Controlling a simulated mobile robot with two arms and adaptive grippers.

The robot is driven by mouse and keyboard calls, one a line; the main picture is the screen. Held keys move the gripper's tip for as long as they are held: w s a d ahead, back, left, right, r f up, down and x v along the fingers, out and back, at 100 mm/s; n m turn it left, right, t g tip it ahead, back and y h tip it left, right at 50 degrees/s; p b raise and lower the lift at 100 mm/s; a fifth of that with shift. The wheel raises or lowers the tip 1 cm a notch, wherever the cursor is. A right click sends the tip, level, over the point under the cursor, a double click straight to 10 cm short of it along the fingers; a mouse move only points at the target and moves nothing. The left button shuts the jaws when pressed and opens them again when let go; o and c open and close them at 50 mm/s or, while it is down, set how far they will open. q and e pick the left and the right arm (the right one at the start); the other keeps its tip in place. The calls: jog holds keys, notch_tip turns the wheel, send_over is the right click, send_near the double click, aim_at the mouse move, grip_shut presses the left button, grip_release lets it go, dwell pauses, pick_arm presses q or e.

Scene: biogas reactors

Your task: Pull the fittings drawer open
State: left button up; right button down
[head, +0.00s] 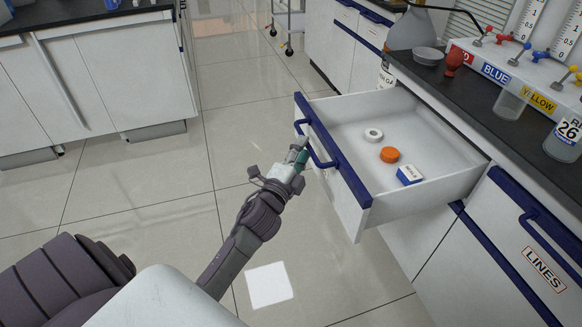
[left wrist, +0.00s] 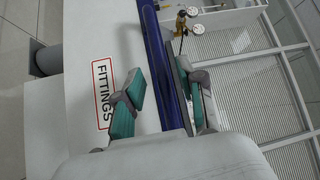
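The fittings drawer (head: 354,190) stands pulled far out from under the bench, its inside showing. It has a white front with blue top trim and a blue bar handle (head: 322,161). The red-framed FITTINGS label (left wrist: 103,93) shows on the front in the left wrist view. My left gripper (head: 301,153) is at the middle of the handle, and its teal fingers (left wrist: 161,80) lie on either side of the blue bar, appearing closed on it. The fingertips' contact is partly hidden. My right gripper is in neither view.
A white ring (head: 373,134), an orange cap (head: 390,155) and a small blue-white box (head: 409,175) lie in the drawer. The LINES drawer (head: 520,255) is shut beside it. Bottles and valves stand on the dark bench top (head: 470,103). The tiled floor left of the drawer is clear.

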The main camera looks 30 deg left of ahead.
pick_arm(q)
jog(key=s+d+f, duration=0.1)
jog(key=s, duration=0.8)
jog(key=shift+d+f, duration=0.1)
